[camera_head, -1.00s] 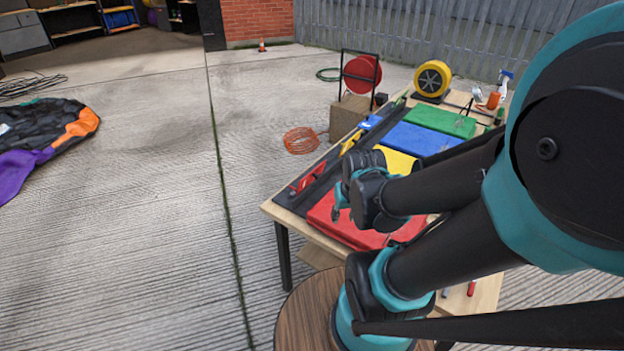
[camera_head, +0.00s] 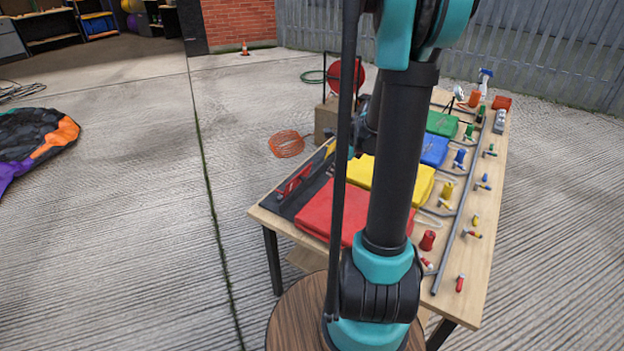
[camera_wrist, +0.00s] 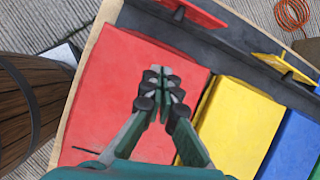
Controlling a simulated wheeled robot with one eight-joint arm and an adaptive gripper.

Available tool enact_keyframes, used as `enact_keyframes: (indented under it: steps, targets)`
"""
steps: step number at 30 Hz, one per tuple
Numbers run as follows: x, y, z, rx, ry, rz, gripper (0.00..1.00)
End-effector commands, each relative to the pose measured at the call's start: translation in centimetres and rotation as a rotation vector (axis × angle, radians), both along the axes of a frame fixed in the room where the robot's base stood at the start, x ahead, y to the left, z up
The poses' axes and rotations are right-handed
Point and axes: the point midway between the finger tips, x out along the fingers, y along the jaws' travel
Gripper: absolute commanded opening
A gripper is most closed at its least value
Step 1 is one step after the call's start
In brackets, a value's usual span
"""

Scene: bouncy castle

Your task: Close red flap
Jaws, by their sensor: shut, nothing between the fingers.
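The red flap (camera_head: 295,180) stands tilted up from the black strip along the table's left edge. In the wrist view the red flap (camera_wrist: 192,12) is at the top, partly cut off, with a dark fitting on it. My gripper (camera_wrist: 165,85) is shut and empty, pointing toward the strip. In that picture it overlaps the red pad (camera_wrist: 115,85), with the flap beyond its fingertips; they look apart. In the head view my own arm hides most of the gripper.
A yellow flap (camera_wrist: 278,64) is farther along the black strip (camera_wrist: 228,45). Yellow (camera_wrist: 240,125) and blue (camera_wrist: 295,145) pads lie beside the red one. Small bottles and valves line the table's right side (camera_head: 470,260). An orange cable coil (camera_head: 287,144) lies on the ground at left.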

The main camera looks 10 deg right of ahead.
Motion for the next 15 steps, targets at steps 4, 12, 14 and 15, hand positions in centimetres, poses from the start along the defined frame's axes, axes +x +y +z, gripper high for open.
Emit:
enact_keyframes:
  steps: [4, 12, 14, 15]
  targets:
    - [1.1, -0.8, -0.4, 0.060, 0.037, -0.112, 0.00]
    - [2.0, -0.2, -2.2, 0.070, 0.042, -0.128, 0.00]
    - [2.2, 0.1, -3.0, 0.069, 0.042, -0.127, 0.00]
    - [2.4, 0.4, -3.6, 0.069, 0.042, -0.127, 0.00]
